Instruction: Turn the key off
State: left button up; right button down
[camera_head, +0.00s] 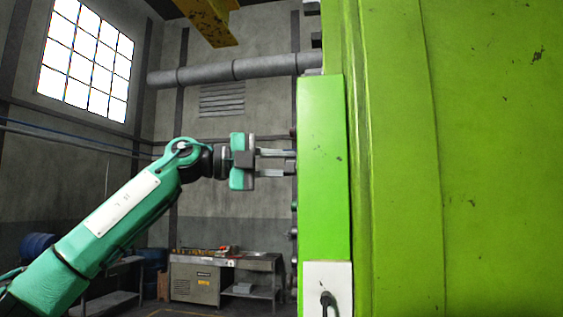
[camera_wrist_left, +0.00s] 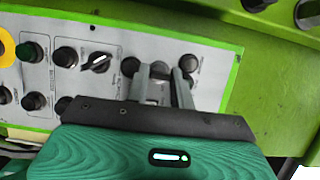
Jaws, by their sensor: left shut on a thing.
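My left gripper (camera_head: 292,162) comes in from the left in the head view and reaches the side of the green press cabinet (camera_head: 322,170). In the left wrist view the gripper (camera_wrist_left: 161,75) has its two grey fingers against the light control panel (camera_wrist_left: 110,40). The fingers are shut on a small grey part between their tips, in the place of the key (camera_wrist_left: 160,69). It is mostly hidden, so its turn position cannot be told. My right gripper is in neither view.
A black selector knob with a white mark (camera_wrist_left: 97,62) sits left of the fingers. A dark round knob (camera_wrist_left: 189,62) is close on their right. A yellow-ringed button (camera_wrist_left: 4,50) is at the far left. A workbench (camera_head: 200,278) stands behind the arm.

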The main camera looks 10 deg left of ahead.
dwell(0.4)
pick_arm(q)
jog(key=o, duration=0.9)
jog(key=shift+o, duration=0.4)
jog(key=shift+w, duration=0.1)
jog(key=shift+a, duration=0.1)
jog(key=b+v, duration=0.6)
jog(key=v, duration=0.7)
jog(key=shift+a, duration=0.35)
